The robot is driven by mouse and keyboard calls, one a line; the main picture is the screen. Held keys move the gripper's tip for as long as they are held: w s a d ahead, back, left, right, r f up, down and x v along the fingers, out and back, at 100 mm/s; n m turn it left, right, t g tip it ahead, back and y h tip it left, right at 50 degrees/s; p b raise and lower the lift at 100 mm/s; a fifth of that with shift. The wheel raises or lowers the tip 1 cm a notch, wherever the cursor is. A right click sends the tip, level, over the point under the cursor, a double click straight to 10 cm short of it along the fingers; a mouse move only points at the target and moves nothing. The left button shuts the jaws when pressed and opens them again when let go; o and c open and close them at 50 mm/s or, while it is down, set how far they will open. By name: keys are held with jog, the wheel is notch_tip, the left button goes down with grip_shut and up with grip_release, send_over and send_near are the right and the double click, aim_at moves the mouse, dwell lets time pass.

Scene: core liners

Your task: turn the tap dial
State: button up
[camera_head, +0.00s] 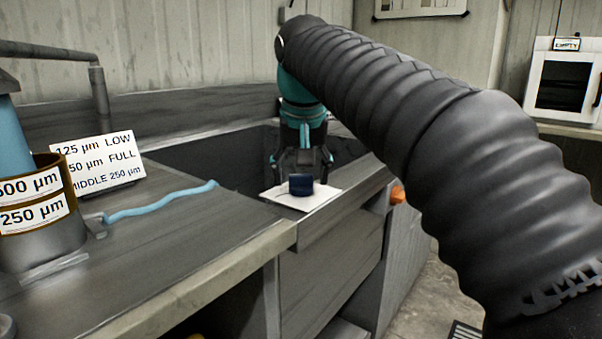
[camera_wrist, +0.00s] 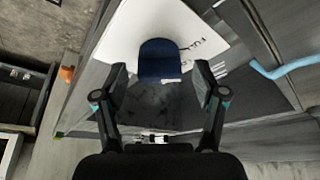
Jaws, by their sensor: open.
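The tap dial is a dark blue round knob (camera_head: 300,185) on a white plate (camera_head: 322,196) at the edge of the sink, right of the grey worktop. In the wrist view the blue knob (camera_wrist: 159,60) shows ahead of the fingertips, centred between them, with the white plate (camera_wrist: 125,35) behind it and partly hidden lettering beside it. My gripper (camera_head: 302,165) points down just above the knob. I cannot tell whether a fingertip touches the knob.
A sieve stack (camera_head: 45,225) and a white label card (camera_head: 102,162) stand on the worktop at left. A light blue hose (camera_head: 160,200) lies on the worktop left of the plate. An orange item (camera_head: 398,195) sticks out at right. A white oven (camera_head: 562,82) stands at the back right.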

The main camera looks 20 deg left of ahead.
jog(key=c, duration=1.1)
jog(key=shift+r+n+p, duration=0.2)
jog(key=shift+n+p, duration=0.4)
jog(key=shift+p, duration=0.15)
jog(key=shift+c, duration=0.2)
jog(key=shift+f+n+y, duration=0.2)
jog(key=shift+n+y, duration=0.1)
jog(key=shift+y, duration=0.1)
jog(key=o, duration=1.1)
jog(key=shift+o, duration=0.2)
jog(key=v, duration=1.2)
jog(key=shift+w, duration=0.15)
